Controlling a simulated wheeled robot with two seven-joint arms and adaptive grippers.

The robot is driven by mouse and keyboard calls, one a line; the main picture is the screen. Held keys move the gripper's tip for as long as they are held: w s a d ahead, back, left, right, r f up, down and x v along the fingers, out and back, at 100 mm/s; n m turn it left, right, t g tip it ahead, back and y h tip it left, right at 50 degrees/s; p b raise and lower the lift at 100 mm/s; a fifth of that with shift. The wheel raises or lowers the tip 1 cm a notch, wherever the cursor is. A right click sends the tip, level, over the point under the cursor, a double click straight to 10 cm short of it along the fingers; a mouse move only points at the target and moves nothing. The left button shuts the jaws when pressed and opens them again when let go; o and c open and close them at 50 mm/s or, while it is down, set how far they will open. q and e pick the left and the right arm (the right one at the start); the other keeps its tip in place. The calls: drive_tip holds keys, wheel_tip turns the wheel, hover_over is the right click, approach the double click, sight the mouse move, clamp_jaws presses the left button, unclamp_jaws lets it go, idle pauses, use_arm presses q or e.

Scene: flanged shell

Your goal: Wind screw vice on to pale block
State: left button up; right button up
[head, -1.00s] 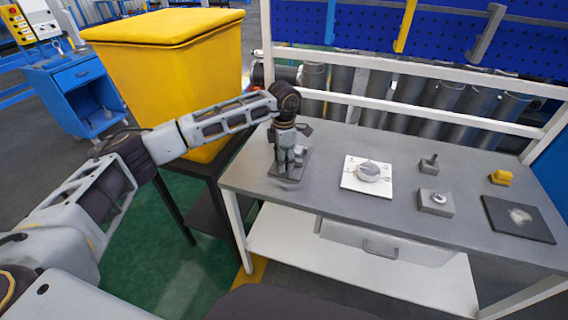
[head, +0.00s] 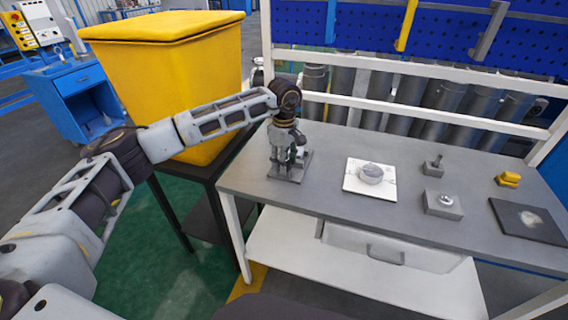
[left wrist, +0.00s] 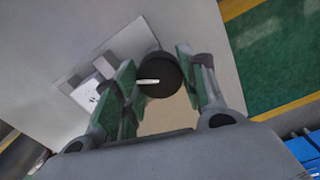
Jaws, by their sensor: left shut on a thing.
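The screw vice (head: 292,171) stands at the left end of the grey table, mostly hidden behind my left gripper (head: 287,155) in the head view. In the left wrist view, my left gripper (left wrist: 160,82) is shut on a round black knob (left wrist: 161,76) with a white mark, between its green pads. A pale tan surface (left wrist: 170,115), seemingly the pale block, shows below the knob. I cannot tell whether the vice touches the block. My right gripper is not in view.
On the grey table (head: 320,205) are a white plate with a round metal part (head: 370,174), small grey blocks (head: 442,205), a yellow piece (head: 508,179) and a dark pad (head: 528,221). A yellow bin (head: 165,90) stands left of the table. A white rail runs behind.

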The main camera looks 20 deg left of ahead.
use_arm(q)
drive_tip(key=m+b, duration=0.1)
drive_tip(key=m, duration=0.6)
drive_tip(key=shift+m+b, duration=0.3)
drive_tip(key=shift+b, duration=0.1)
drive_tip(key=shift+m, duration=0.3)
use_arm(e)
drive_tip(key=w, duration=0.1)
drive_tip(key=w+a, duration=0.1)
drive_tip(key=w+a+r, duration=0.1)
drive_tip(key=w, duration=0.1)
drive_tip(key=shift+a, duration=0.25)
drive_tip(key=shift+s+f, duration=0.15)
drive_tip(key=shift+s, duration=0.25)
